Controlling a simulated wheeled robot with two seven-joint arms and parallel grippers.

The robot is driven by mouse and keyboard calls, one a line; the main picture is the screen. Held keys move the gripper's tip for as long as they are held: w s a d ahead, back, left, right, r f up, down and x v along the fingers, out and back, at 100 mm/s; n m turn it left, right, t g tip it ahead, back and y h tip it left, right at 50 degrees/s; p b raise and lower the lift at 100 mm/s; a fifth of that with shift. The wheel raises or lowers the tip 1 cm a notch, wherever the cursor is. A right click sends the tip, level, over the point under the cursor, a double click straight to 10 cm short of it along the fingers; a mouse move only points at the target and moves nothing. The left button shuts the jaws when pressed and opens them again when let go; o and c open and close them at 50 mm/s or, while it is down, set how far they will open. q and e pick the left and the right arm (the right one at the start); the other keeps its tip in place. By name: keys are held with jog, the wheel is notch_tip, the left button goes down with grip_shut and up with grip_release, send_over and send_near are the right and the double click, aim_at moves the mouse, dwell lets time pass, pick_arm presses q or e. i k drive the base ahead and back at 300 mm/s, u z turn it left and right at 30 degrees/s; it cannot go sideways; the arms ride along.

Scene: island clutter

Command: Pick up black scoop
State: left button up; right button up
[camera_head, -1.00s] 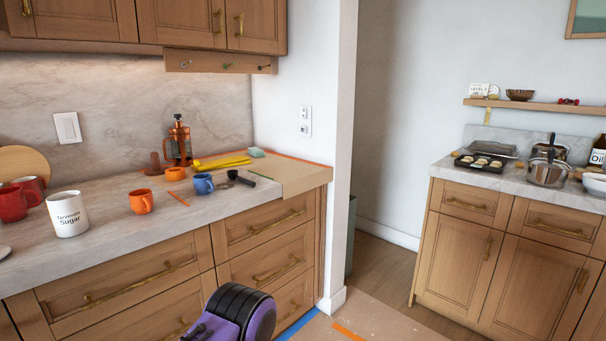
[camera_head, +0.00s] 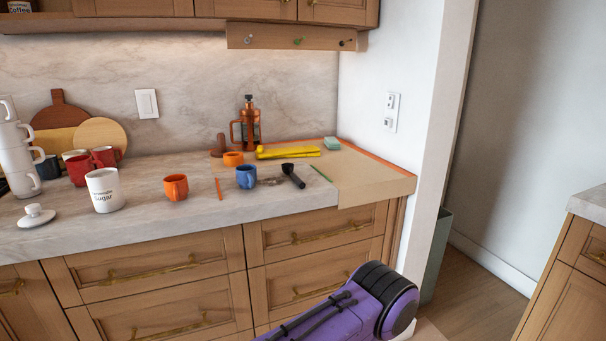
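The black scoop (camera_head: 293,176) lies on the marble counter (camera_head: 150,226), right of a blue mug (camera_head: 246,177) and just left of the tan board-like sheet at the counter's right end. Its dark handle points toward the counter's front edge. Nothing covers it. Neither of my grippers shows in the head view. A purple and black part, likely mine, shows low at the right, in front of the drawers.
Orange mugs (camera_head: 176,187), a white sugar canister (camera_head: 104,190), a copper french press (camera_head: 247,123) and yellow tools (camera_head: 288,152) share the counter. A wall (camera_head: 398,120) closes the right end.

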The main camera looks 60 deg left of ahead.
aim_at(288, 168)
jog(key=u, duration=0.5)
jog(key=i, duration=0.9)
jog(key=u, duration=0.7)
